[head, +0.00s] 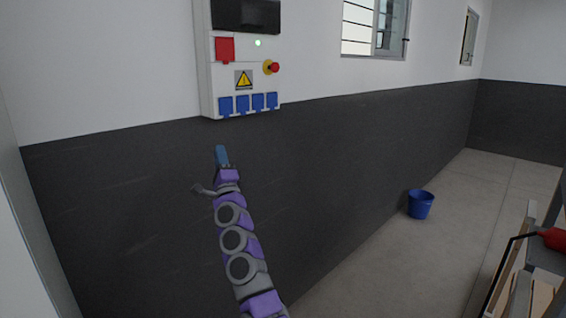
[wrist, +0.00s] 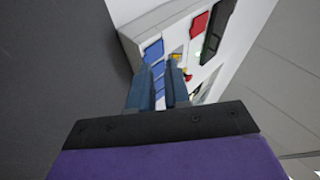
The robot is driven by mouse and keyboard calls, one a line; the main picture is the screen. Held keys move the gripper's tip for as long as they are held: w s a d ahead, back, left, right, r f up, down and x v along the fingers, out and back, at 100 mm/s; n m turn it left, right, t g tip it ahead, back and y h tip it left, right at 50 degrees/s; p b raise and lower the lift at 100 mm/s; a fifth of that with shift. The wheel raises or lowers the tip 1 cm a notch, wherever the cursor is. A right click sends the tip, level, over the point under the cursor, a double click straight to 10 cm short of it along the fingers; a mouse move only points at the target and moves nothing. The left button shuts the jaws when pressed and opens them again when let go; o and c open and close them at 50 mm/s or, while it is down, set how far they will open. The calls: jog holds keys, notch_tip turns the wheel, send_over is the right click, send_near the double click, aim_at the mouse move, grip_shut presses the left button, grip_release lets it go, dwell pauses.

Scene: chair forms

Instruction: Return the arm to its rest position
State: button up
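My arm (head: 236,235), purple and grey, reaches up and forward from the bottom of the head view. My gripper (head: 220,149) has blue fingers and is just below the white electrical panel (head: 205,75) on the wall. In the wrist view, the two fingers of my gripper (wrist: 162,68) stand apart with a narrow gap. Nothing shows held between them. The panel (wrist: 133,42) lies beyond the fingertips there, with its blue sockets close behind them in the picture. I cannot tell the exact distance to the panel.
The panel carries a red socket (head: 225,49), a red emergency button (head: 272,67), a dark screen (head: 246,15) and blue sockets (head: 241,104). A blue bucket (head: 420,204) stands on the floor by the wall. A table (head: 545,258) with a red object is at right. Floor between is clear.

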jog(key=w+a+n+g+y, duration=0.2)
jog(key=w+a+n+g, duration=0.15)
jog(key=n, duration=0.25)
jog(key=d+f+n+g+h, duration=0.2)
jog(key=d+n+g+h, duration=0.1)
jog(key=d+n+g, duration=0.25)
jog(key=s+d+f+g+h, duration=0.1)
jog(key=d+f+h, duration=0.1)
jog(key=d, duration=0.3)
jog(key=s+d+f+g+h, duration=0.1)
jog(key=s+d+h, duration=0.1)
jog(key=d, duration=0.2)
jog(key=s+d+f+g+h, duration=0.2)
jog(key=s+d+f, duration=0.1)
jog(key=s+d, duration=0.5)
jog(key=s+d+f+g+h, duration=0.2)
jog(key=s+d+f, duration=0.1)
jog(key=s+d, duration=0.45)
jog(key=s+d+f+n+g, duration=0.1)
jog(key=s+d+f+g, duration=0.2)
jog(key=s, duration=1.3)
jog(key=s+d+f+n+g+h, duration=0.1)
jog(key=s+d+f+g, duration=0.2)
jog(key=s, duration=1.2)
jog(key=s+d+f+n+g+h, duration=0.1)
jog(key=s+d+f+g, duration=0.2)
jog(key=s+d+f, duration=0.5)
jog(key=s, duration=0.8)
jog(key=shift+s+f+g, duration=0.3)
jog(key=shift+f+g, duration=0.1)
